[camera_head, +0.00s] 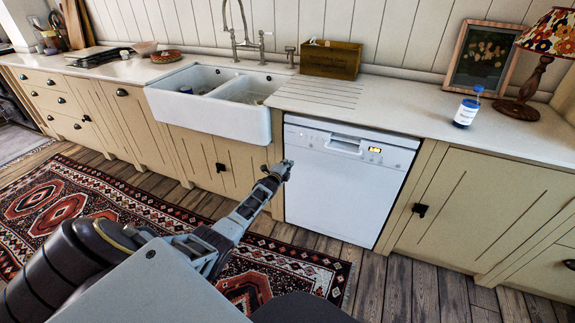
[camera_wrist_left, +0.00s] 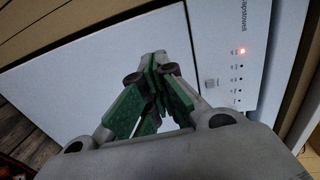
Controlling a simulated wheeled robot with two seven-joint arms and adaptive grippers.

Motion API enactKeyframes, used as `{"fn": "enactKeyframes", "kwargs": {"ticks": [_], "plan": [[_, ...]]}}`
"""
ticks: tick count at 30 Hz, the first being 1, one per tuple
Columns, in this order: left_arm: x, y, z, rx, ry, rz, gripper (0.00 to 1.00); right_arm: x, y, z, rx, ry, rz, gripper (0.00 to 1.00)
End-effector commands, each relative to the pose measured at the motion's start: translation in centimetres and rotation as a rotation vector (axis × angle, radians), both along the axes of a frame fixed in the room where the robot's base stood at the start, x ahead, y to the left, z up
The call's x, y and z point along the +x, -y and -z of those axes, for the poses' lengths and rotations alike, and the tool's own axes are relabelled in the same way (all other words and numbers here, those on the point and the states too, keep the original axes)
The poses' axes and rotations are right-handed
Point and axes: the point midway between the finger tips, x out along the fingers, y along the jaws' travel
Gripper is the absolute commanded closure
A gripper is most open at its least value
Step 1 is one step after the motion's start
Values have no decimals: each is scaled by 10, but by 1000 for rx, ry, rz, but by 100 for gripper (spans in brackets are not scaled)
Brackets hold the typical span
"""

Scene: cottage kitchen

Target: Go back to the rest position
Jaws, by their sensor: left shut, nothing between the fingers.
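My left gripper (camera_head: 284,170) reaches out in front of the white dishwasher (camera_head: 340,190) in the head view. In the left wrist view its green fingers (camera_wrist_left: 154,72) meet at the tips, shut with nothing between them. The dishwasher door is shut and its panel shows a lit amber display; a red light glows on the panel in the left wrist view. I cannot tell the exact gap between the gripper and the door. My right gripper is not in view.
The countertop (camera_head: 410,112) holds a bottle with a blue cap (camera_head: 467,108), a lamp (camera_head: 540,60), a picture frame (camera_head: 484,58) and a wooden box (camera_head: 331,60). A white double sink (camera_head: 225,118) is left of the dishwasher. A patterned rug (camera_head: 130,207) covers the wooden floor (camera_head: 420,287).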

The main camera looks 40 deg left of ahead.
Motion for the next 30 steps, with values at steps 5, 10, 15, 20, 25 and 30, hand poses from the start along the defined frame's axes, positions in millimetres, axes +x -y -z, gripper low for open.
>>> {"fn": "enactKeyframes", "kwargs": {"ticks": [5,10,15,20,25,30], "plan": [[0,0,0,0,0,0,100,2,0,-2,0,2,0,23],[0,0,0,-4,1,-1,100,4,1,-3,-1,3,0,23],[0,0,0,-47,11,-8,100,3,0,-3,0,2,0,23],[-2,-3,7,-156,8,-43,100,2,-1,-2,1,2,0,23],[-9,-9,25,-329,-29,-123,100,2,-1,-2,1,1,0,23],[-14,-15,36,-512,-56,-225,100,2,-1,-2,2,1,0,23]]}}
